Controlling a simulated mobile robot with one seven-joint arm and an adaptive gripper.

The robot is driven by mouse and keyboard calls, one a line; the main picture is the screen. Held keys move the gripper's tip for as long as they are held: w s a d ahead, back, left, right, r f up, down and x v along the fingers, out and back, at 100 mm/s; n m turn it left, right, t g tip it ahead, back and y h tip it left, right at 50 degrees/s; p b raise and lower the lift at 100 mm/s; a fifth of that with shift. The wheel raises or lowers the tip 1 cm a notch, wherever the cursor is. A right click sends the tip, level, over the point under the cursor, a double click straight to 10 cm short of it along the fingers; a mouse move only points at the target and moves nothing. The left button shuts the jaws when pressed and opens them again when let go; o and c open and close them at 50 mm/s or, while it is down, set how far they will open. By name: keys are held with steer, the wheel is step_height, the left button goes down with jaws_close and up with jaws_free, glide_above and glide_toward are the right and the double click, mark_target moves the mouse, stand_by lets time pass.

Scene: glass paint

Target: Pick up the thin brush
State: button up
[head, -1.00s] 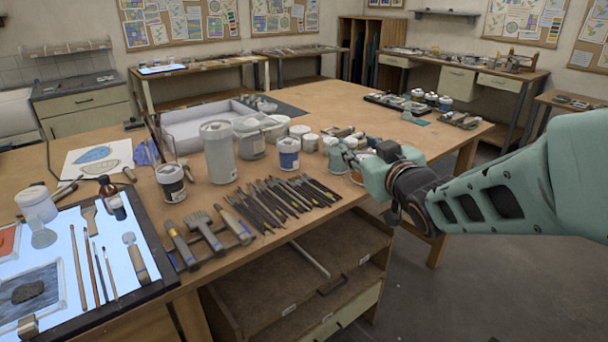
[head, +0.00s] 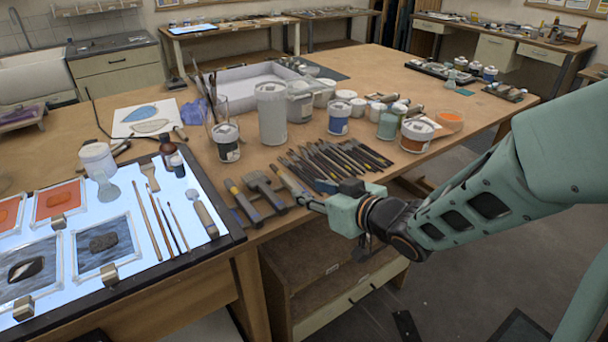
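Several slim brushes lie side by side on the lit panel (head: 105,205) at the left. The left one (head: 148,222) is longest, a middle one (head: 164,228) is beside it, and the shortest, thinnest-looking brush (head: 178,227) is on the right. I cannot tell for certain which is the thin brush. My gripper (head: 312,204) reaches in from the right, over the table's front edge, well to the right of these brushes and apart from them. Its fingers are small and seen side-on, so their opening does not show.
Tools with thick handles (head: 257,192) and a row of dark slim tools (head: 335,160) lie near my gripper. Framed panes (head: 103,243) lie left of the brushes.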

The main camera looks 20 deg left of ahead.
mark_target(296, 186)
steer(key=b+x, duration=0.1)
steer(key=x, duration=0.6)
steer(key=shift+w+f, duration=0.1)
steer(key=shift+f, duration=0.15)
steer(key=shift+c, duration=0.3)
jaws_close()
